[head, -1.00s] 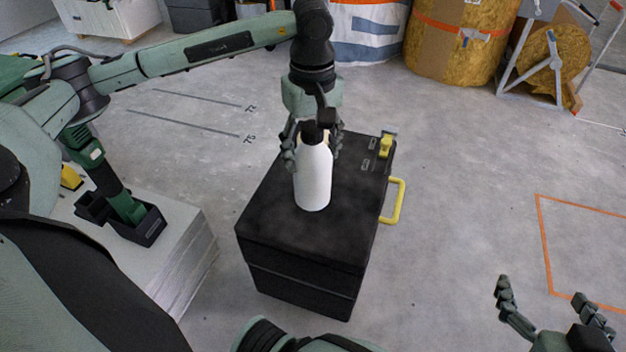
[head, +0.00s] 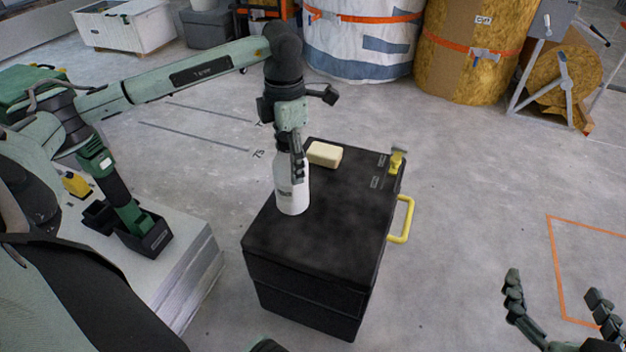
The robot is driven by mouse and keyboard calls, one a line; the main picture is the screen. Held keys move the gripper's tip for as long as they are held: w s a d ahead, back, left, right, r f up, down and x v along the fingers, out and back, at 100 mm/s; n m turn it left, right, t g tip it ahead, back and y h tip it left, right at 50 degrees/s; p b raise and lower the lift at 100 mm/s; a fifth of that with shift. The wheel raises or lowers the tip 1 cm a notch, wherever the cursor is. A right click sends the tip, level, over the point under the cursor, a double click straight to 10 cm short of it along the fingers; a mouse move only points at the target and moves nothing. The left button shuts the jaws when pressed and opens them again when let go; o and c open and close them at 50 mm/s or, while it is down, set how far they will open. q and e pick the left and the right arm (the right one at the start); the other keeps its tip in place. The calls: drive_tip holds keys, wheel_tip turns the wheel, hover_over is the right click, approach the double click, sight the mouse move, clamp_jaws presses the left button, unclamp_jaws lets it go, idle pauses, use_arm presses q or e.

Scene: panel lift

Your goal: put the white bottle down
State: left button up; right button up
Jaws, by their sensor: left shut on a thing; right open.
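The white bottle (head: 291,193) is upright at the left part of the black box's top (head: 336,232). Its upper part is partly hidden by my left gripper (head: 297,168), which is shut on it from above. The bottle's base looks level with the lid near its left edge; I cannot tell if it touches. My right gripper (head: 557,312) is at the lower right, open and empty, over the floor and away from the box.
A pale yellow block (head: 324,154) lies on the box's far edge, behind the bottle. A yellow latch (head: 396,162) and a yellow handle (head: 403,219) are on the box's right side. The lid's middle and front are clear.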

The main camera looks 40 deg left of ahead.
use_arm(q)
drive_tip(key=w+d+f, duration=0.2)
drive_tip(key=w+f, duration=0.1)
drive_tip(key=f, duration=0.3)
drive_tip(key=shift+w+d+f, duration=0.3)
drive_tip(key=shift+w+d, duration=0.05)
drive_tip(key=shift+d, duration=0.05)
use_arm(e)
drive_tip(key=r, duration=0.1)
drive_tip(key=a+r+t, duration=0.1)
drive_tip(key=shift+w+a+r+y, duration=0.2)
drive_tip(key=shift+a+r+y, duration=0.1)
drive_tip(key=shift+y, duration=0.1)
use_arm(q)
drive_tip(key=shift+f+b, duration=0.1)
drive_tip(key=shift+b, duration=0.25)
use_arm(e)
drive_tip(key=shift+r+t, duration=0.2)
drive_tip(key=shift+t, duration=0.1)
use_arm(q)
drive_tip(key=o, duration=1.9)
use_arm(e)
drive_tip(key=shift+a+r, duration=0.1)
drive_tip(key=shift+a, duration=0.05)
